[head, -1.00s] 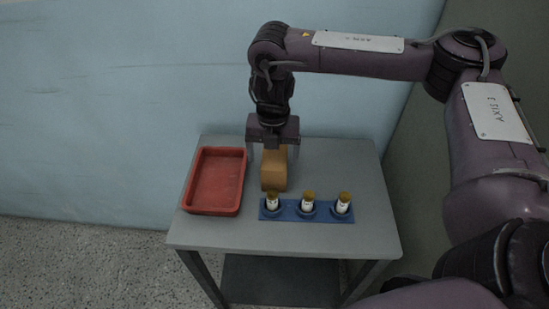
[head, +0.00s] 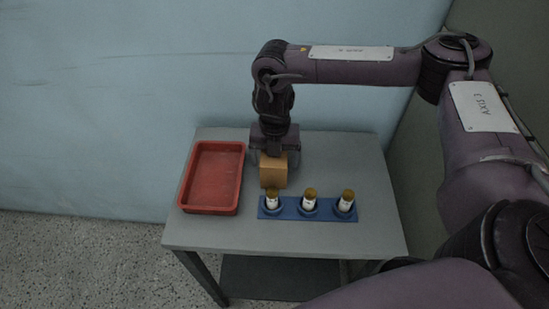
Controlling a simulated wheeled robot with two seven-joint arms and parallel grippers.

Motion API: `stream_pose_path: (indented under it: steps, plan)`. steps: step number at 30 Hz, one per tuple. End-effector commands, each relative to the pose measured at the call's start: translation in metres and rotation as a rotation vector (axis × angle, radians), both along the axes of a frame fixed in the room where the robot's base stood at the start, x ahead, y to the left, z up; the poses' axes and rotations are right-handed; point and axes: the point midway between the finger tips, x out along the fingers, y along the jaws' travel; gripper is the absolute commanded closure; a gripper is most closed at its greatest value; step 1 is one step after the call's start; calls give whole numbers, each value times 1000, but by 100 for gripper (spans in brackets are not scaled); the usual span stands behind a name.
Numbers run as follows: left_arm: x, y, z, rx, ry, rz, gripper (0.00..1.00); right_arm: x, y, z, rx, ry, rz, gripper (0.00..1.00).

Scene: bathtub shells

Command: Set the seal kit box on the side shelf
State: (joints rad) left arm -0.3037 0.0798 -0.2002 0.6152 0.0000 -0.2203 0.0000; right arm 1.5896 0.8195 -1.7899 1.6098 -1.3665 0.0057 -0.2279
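A tan box (head: 273,172), which I take to be the seal kit box, stands on the grey table (head: 345,160) between the red tray and the blue rack. My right gripper (head: 275,161) points down over the box's back part, hiding part of its top. Its fingers look spread to either side of the box with small gaps. My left gripper is not in view. I see no separate side shelf; only a dark lower shelf (head: 275,278) shows under the table.
A red empty tray (head: 212,178) lies at the table's left. A blue rack (head: 325,214) with 3 yellow-capped vials (head: 310,198) stands close in front of the box. The table's right and front parts are clear. A pale blue wall (head: 120,110) is behind.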

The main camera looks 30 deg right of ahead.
Motion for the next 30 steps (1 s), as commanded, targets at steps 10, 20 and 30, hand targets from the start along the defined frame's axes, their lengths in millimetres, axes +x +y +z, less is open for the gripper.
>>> stream_pose_path:
  steps: [10, 20, 30]
  plan:
    - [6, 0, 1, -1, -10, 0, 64, 0, 0, -3, 0, -1, 1, 26]
    - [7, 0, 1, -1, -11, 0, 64, 0, 0, -3, 0, -1, 1, 69]
    - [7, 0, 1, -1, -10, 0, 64, 1, 1, 1, 2, -3, 1, 78]
